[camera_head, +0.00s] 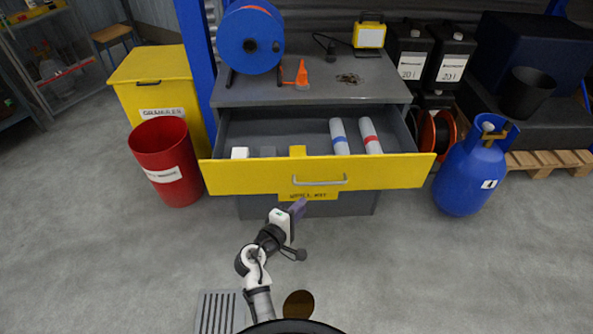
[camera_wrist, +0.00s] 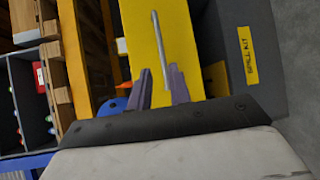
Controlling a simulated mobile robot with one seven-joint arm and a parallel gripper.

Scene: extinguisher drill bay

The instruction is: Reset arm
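My arm reaches up from the bottom of the head view. My gripper (camera_head: 298,209) is in front of the yellow drawer front (camera_head: 390,174), a little left of and below its metal handle (camera_head: 320,182). The drawer is pulled out. It holds two white rolls, one with a blue band (camera_head: 339,137) and one with a red band (camera_head: 370,136), and several small blocks.
A red bin (camera_head: 167,160) and yellow bin (camera_head: 150,85) stand left of the grey cabinet. A blue gas cylinder (camera_head: 468,170) stands right. A blue reel (camera_head: 250,42), orange cone (camera_head: 301,75) and lamp (camera_head: 369,35) are on top. A floor grate (camera_head: 220,312) lies beside my arm.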

